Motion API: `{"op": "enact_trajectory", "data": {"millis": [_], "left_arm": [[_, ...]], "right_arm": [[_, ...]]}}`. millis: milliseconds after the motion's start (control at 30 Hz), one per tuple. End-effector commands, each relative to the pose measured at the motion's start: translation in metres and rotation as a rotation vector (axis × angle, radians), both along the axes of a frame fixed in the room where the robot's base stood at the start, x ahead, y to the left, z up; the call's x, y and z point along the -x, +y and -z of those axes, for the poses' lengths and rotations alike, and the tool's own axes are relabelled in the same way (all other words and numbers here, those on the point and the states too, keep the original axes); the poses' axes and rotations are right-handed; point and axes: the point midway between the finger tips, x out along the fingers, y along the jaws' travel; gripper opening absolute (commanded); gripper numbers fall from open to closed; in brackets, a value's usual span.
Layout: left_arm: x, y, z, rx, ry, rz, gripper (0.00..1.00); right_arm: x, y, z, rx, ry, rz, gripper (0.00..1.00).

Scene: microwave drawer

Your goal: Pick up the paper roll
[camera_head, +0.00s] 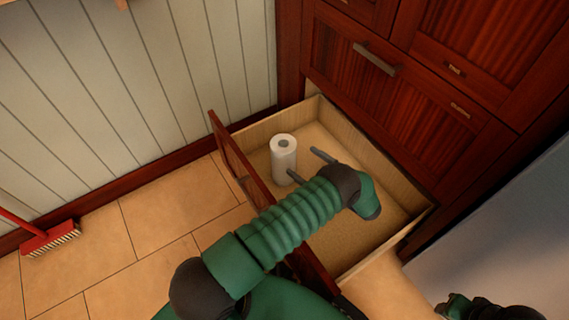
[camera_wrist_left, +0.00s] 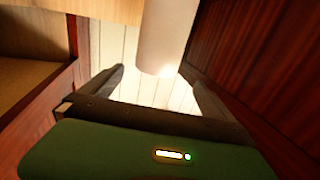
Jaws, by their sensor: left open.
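The white paper roll (camera_head: 283,157) stands upright inside the open drawer (camera_head: 375,254), near its left end. My left arm reaches over the drawer front. My left gripper (camera_head: 307,165) is open, its two fingers pointing at the roll, one by the roll's lower right side and one farther right. In the left wrist view, the roll (camera_wrist_left: 168,38) is ahead of the open fingers (camera_wrist_left: 157,80), with nothing held between them. Contact with the near finger cannot be told. A dark part of my right arm shows at the bottom right; its jaws are unclear.
The drawer's red wooden front (camera_head: 240,165) and pale side walls surround the roll. The cabinet (camera_head: 410,85) rises behind it. A panelled wall (camera_head: 150,80) is at the left. A red broom (camera_head: 48,239) rests on the tiled floor, which is clear in between.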

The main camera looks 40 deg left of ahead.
Motion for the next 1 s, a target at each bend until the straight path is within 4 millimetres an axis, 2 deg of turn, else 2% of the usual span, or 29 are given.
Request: {"op": "enact_trajectory", "data": {"millis": [33,133,267,500,600,867,1000], "left_arm": [[0.000,0.014,0.005,-0.001,-0.001,-0.003,1.00],[-0.001,0.035,0.003,-0.003,-0.001,-0.001,1.00],[-0.002,0.049,0.001,-0.003,-0.001,0.000,1.00],[-0.008,0.086,0.011,-0.003,-0.001,-0.001,1.00],[-0.008,0.100,0.006,-0.003,0.000,-0.001,1.00],[-0.009,0.103,0.002,-0.002,0.000,0.001,0.99],[-0.009,0.102,0.002,-0.002,0.000,0.001,0.80]], "right_arm": [[0.000,0.000,0.010,0.000,0.000,-0.001,0.38],[0.000,0.000,0.017,0.000,0.000,-0.001,0.38],[0.000,0.000,0.021,0.000,0.000,-0.001,0.38],[0.000,0.000,0.059,0.000,0.001,0.000,0.38],[0.000,0.000,0.063,0.000,0.001,0.000,0.38],[0.000,0.000,0.061,0.000,0.000,-0.001,0.38],[0.000,0.000,0.061,0.000,0.000,-0.001,0.38]]}}
